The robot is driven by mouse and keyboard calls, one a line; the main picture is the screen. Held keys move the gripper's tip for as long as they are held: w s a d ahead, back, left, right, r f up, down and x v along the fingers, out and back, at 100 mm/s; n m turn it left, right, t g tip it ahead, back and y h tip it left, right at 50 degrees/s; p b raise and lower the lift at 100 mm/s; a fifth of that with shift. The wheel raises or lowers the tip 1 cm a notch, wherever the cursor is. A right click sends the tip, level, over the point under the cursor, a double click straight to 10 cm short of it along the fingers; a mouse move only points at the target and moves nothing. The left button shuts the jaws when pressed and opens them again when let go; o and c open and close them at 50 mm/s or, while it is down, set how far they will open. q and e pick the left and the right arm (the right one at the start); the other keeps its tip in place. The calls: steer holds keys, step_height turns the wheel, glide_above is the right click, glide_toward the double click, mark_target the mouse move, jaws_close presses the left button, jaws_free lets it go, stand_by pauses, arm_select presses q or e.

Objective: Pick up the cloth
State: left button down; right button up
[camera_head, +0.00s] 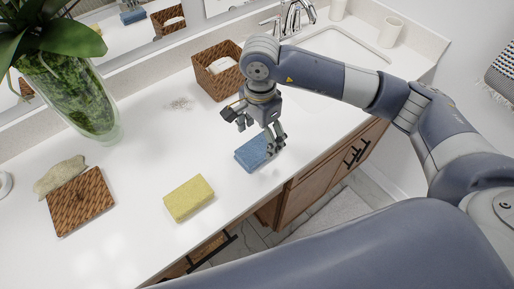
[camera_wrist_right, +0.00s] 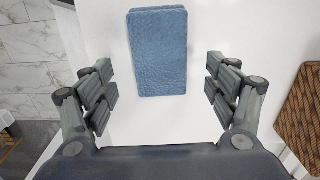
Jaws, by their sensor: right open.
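The blue cloth (camera_head: 250,153) lies folded as a flat rectangular block on the white counter near its front edge. In the right wrist view, the cloth (camera_wrist_right: 158,50) sits at the top centre, beyond the gap between the fingers. My right gripper (camera_head: 259,133) is open and empty, just above and beside the cloth in the head view, hiding part of it. In the right wrist view, its fingers (camera_wrist_right: 160,88) are spread to either side, apart from the cloth. My left gripper is not in view.
A yellow sponge (camera_head: 189,198) lies left of the cloth. A wicker basket (camera_head: 218,76) with white contents stands behind the gripper. A wicker piece (camera_head: 80,203) and a glass vase with a plant (camera_head: 82,97) stand left. The sink (camera_head: 345,45) and faucet (camera_head: 294,17) are behind my arm.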

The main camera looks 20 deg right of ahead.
mark_target(257, 148)
steer(key=f+p, duration=0.1)
steer(key=f, duration=0.2)
steer(key=shift+s+a+f+p, duration=0.2)
steer(key=shift+a+p, duration=0.15)
steer(key=shift+a, duration=0.05)
steer(key=shift+f, duration=0.7)
steer(key=c, duration=1.1)
